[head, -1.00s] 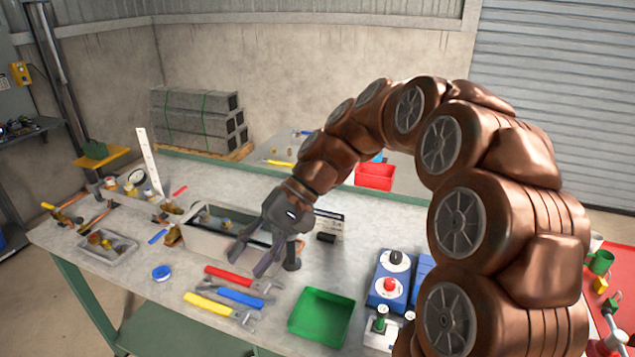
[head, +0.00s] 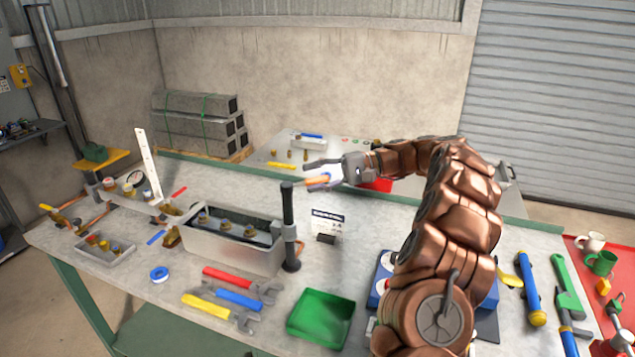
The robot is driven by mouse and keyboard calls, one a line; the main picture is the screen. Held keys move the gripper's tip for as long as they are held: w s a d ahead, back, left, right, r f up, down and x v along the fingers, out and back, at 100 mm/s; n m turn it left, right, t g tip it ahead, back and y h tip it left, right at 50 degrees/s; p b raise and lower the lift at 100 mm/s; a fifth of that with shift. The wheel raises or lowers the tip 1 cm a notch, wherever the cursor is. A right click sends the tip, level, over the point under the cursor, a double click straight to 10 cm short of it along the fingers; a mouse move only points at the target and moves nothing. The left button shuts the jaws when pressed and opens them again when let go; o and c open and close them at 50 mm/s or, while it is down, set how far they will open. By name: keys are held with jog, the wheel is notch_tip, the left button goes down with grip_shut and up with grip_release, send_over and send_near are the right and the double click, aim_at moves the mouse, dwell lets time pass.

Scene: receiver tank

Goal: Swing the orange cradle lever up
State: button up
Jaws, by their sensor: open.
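An orange bar (head: 317,181), which looks like the cradle lever, shows at the jaws of my gripper (head: 310,177), just right of the top of a black upright post (head: 289,222). Its attachment to the post is not clear. My gripper points left with its fingers apart, one above the bar and one near its lower side. I cannot tell whether either finger touches it. The post stands at the right end of a grey tank (head: 225,258) with several brass fittings on its dark top.
A small sign (head: 327,221) stands right of the post. Wrenches and a green tray (head: 321,317) lie in front of the tank. A blue box (head: 384,275) is partly behind my arm. A red tray (head: 377,186) sits behind my gripper on the far table.

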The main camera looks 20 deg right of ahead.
aim_at(328, 179)
jog(key=d+f+t, duration=0.1)
jog(key=d, duration=0.2)
jog(key=w+d+f, duration=0.1)
jog(key=d, duration=0.2)
jog(key=d+f+t, duration=0.1)
jog(key=d, duration=0.2)
jog(key=shift+w+d+f+m+t, duration=0.1)
jog(key=shift+w+d+m+t, duration=0.05)
jog(key=shift+d+m+t, duration=0.2)
jog(key=shift+p+x, duration=0.8)
jog(key=shift+x, duration=2.45)
jog(key=shift+w+a, duration=0.15)
jog(key=shift+a, duration=0.5)
grip_shut()
